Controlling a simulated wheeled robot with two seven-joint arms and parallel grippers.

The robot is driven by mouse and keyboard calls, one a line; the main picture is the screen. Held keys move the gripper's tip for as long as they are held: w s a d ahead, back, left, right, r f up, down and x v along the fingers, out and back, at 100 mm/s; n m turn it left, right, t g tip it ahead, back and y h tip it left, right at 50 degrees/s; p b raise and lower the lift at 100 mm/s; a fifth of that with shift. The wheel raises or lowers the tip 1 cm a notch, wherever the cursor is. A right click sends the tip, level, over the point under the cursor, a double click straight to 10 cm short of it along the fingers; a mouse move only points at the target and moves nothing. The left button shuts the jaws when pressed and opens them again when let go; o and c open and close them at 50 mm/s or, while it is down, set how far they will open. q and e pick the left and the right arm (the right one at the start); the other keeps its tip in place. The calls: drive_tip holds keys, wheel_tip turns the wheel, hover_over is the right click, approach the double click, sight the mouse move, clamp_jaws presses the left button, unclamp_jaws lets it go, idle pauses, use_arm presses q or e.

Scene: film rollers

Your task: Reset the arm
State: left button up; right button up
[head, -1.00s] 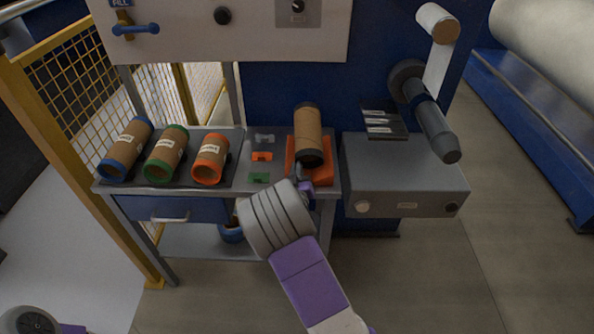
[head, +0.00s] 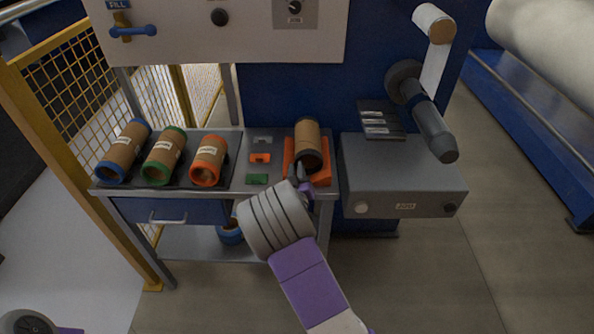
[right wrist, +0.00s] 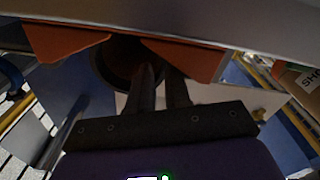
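My right gripper (head: 302,176) is at the front of the orange cradle (head: 322,172), just below the near end of a brown cardboard roll (head: 307,136). The roll lies tilted in the cradle with its dark-rimmed open end towards me. In the right wrist view my two dark fingers (right wrist: 162,80) are parted by a narrow gap, with nothing seen between them. A dark round opening (right wrist: 120,62) and orange cradle parts (right wrist: 190,58) are beyond the fingertips. The wrist hides part of the bench edge. My left gripper is out of view.
Three rolls with blue (head: 124,150), green (head: 164,155) and orange (head: 208,160) rims lie on a dark rack at left. Small grey, orange (head: 260,158) and green clips lie beside the cradle. A grey box (head: 400,178) and a spindle (head: 432,130) stand at right.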

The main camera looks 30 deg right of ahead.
drive_tip(key=shift+s+a+f, duration=0.4)
drive_tip(key=shift+a+f, duration=0.3)
drive_tip(key=p+v, duration=0.2)
drive_tip(key=v, duration=0.4)
drive_tip(key=s+a+f+g+y+p, duration=0.2)
drive_tip(key=s+a+f+g+y, duration=0.15)
drive_tip(key=f, duration=0.45)
drive_tip(key=s+a+f+g+y+p, duration=0.25)
drive_tip(key=s+f+g, duration=0.2)
drive_tip(key=f, duration=0.45)
drive_tip(key=s+a+f+g+y+p, duration=0.1)
drive_tip(key=s+a+g+y, duration=0.2)
drive_tip(key=s+a, duration=0.4)
drive_tip(key=s+a+f+g+y+p, duration=0.1)
drive_tip(key=s+a+f+g+y, duration=0.1)
drive_tip(key=s+a+g+y, duration=0.2)
drive_tip(key=s+a, duration=0.3)
drive_tip(key=s, duration=0.1)
drive_tip(key=shift+s+a+f+y, duration=0.25)
drive_tip(key=shift+s+a+y, duration=0.1)
drive_tip(key=shift+y, duration=0.05)
